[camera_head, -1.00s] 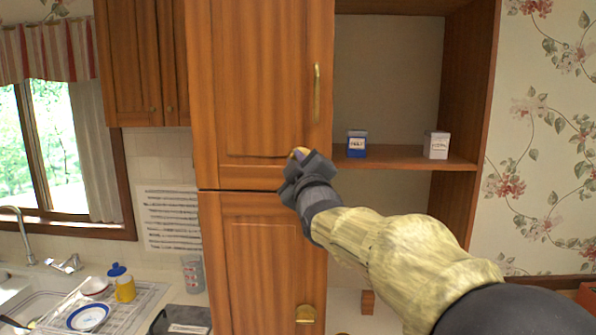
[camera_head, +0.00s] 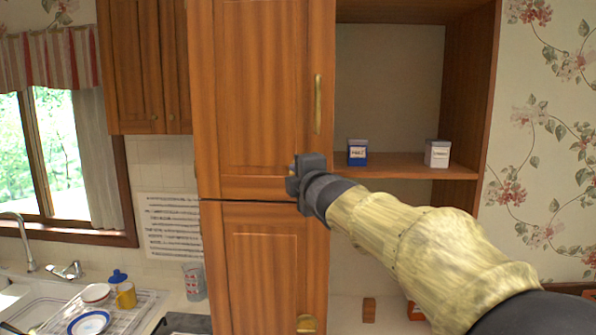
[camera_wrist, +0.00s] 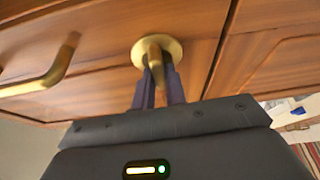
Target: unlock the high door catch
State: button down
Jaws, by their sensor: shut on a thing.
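The high door catch (camera_wrist: 172,47) is brass, with a round plate on the wooden door and a short lever standing out from it. In the wrist view my gripper (camera_wrist: 156,80) has its two dark fingers closed around the lever's outer end. In the head view my gripper (camera_head: 292,181) is at the lower right part of the tall upper cabinet door (camera_head: 250,90), just above the seam with the lower door. There it hides nearly all of the catch.
A brass pull handle (camera_head: 318,104) stands on the upper door above my gripper; it also shows in the wrist view (camera_wrist: 40,84). Open shelves to the right hold a blue box (camera_head: 357,153) and a white box (camera_head: 437,153). The lower door (camera_head: 265,265) has a brass fitting (camera_head: 307,324).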

jog(key=shift+f, duration=0.15)
jog(key=c, duration=1.5)
grip_release()
jog(key=shift+o, duration=0.2)
jog(key=p+v, duration=0.1)
jog(key=v, duration=1.6)
jog(key=shift+d+p, duration=0.15)
jog(key=shift+p, duration=0.15)
jog(key=shift+s, duration=0.1)
